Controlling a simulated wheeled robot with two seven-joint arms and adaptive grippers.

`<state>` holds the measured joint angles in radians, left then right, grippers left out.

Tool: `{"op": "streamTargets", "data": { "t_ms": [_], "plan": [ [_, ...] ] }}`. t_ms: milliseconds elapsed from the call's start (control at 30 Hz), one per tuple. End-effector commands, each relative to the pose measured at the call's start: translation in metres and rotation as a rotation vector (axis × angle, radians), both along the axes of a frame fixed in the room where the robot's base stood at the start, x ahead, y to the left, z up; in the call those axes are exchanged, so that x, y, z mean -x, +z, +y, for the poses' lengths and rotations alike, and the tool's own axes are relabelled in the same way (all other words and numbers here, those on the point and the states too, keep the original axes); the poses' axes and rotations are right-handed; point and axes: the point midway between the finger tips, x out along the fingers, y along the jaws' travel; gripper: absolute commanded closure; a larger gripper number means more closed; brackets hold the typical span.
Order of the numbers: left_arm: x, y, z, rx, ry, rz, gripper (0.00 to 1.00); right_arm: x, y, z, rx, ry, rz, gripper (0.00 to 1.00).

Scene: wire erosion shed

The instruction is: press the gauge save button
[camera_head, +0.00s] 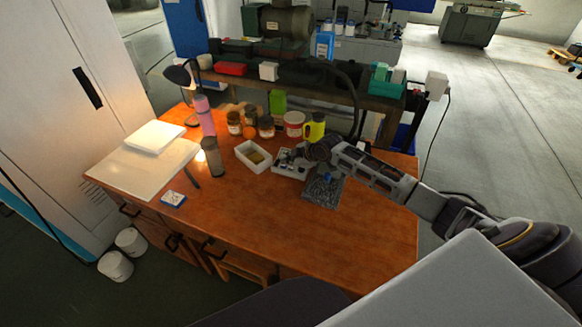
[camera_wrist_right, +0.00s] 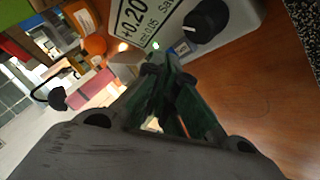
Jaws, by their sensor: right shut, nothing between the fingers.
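The gauge (camera_wrist_right: 160,25) is a pale box in the right wrist view. It carries a white panel reading "+0.20" and "±0.05", a black knob (camera_wrist_right: 206,22), a small green light (camera_wrist_right: 155,45) and a blue-marked spot (camera_wrist_right: 182,48) below the knob. I cannot tell for sure which part is the save button. My right gripper (camera_wrist_right: 162,72) is shut and empty, its tips close to the gauge's lower edge; whether they touch is unclear. In the head view the right gripper (camera_head: 318,152) is over the small grey-white equipment (camera_head: 290,163) on the bench. My left gripper is not in view.
On the wooden bench (camera_head: 250,220) a speckled dark plate (camera_head: 323,192) lies right of the equipment and a white tray (camera_head: 253,157) left of it. Jars (camera_head: 265,126) and a yellow jug (camera_head: 314,127) stand behind. The bench front is mostly clear.

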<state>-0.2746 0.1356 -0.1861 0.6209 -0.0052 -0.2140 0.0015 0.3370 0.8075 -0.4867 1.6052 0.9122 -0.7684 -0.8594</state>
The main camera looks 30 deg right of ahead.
Motion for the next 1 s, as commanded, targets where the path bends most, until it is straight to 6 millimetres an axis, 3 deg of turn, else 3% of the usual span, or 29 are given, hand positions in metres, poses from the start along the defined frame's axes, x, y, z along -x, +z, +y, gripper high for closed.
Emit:
{"op": "streamTargets", "data": {
  "t_ms": [533, 1000],
  "plan": [
    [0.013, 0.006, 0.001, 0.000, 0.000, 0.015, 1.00, 0.000, 0.008, 0.000, 0.000, 0.000, 0.000, 1.00],
    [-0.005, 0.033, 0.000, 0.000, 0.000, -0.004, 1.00, 0.000, 0.037, 0.000, 0.000, -0.001, -0.001, 1.00]
  ]
}}
